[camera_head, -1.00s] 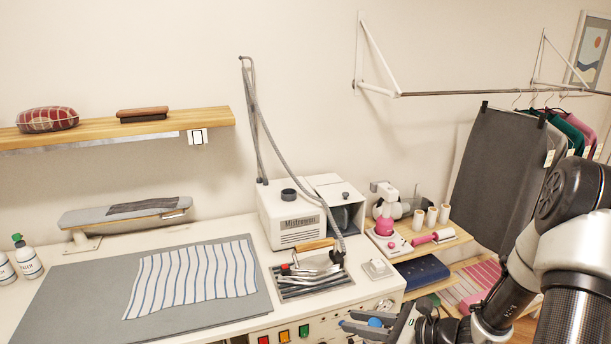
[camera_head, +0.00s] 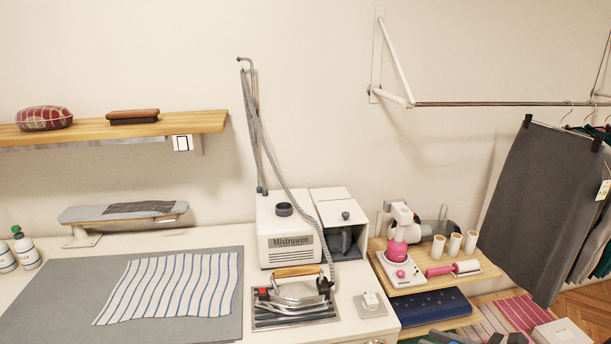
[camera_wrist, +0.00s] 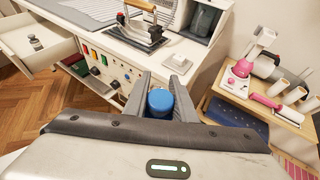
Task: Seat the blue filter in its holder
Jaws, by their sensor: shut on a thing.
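My gripper (camera_wrist: 158,93) is in the wrist view, its two grey fingers on either side of the blue filter (camera_wrist: 160,102). It is shut on the filter, which shows as a round blue cap. The filter is held in front of the workbench's control panel, apart from it. In the head view the filter is not clearly visible. The white steam station (camera_head: 285,236) stands on the bench, with an open-fronted compartment (camera_head: 343,240) at its right. I cannot tell for certain which part is the filter's holder.
The iron (camera_head: 295,297) rests on the bench beside a small white switch box (camera_head: 370,302). A wooden shelf (camera_head: 408,281) at the right bears a pink-and-white device (camera_head: 398,245) and spools. An open drawer (camera_wrist: 35,60) juts out at the left in the wrist view. Wooden floor lies below.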

